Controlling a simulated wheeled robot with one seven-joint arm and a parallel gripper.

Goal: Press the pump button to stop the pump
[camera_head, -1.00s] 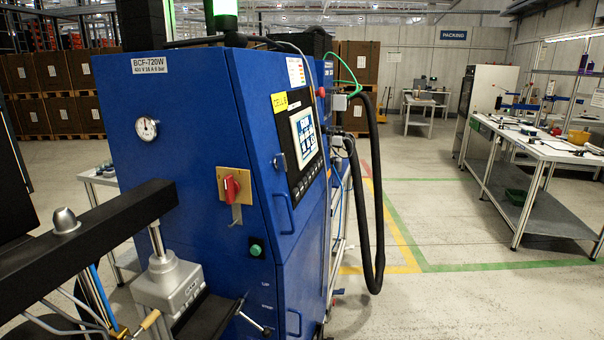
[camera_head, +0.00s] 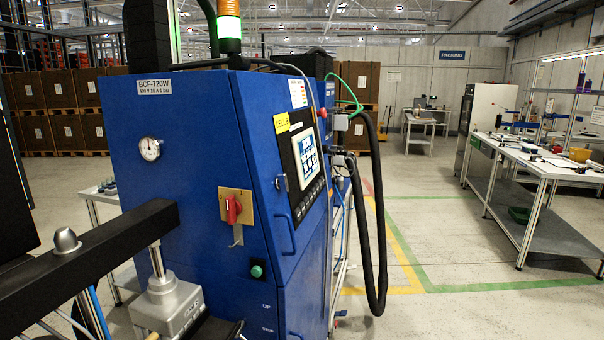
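A tall blue machine cabinet (camera_head: 188,188) stands close in front, with a gauge (camera_head: 150,149) on its side. A green round button (camera_head: 257,269) sits low on that side, below a red rotary switch (camera_head: 233,209) on a yellowish plate. A control panel with a lit screen (camera_head: 306,156) is on the adjoining face. A grey pump-like unit with a piston rod (camera_head: 167,305) stands at the lower left, under a black beam. I cannot tell which of these is the pump button. My gripper is not in view.
A black hose (camera_head: 379,240) hangs at the cabinet's right side. A long workbench (camera_head: 545,168) with small items stands at the right. The floor between cabinet and workbench is open, marked with green and yellow lines. Stacked brown boxes (camera_head: 62,130) stand behind at the left.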

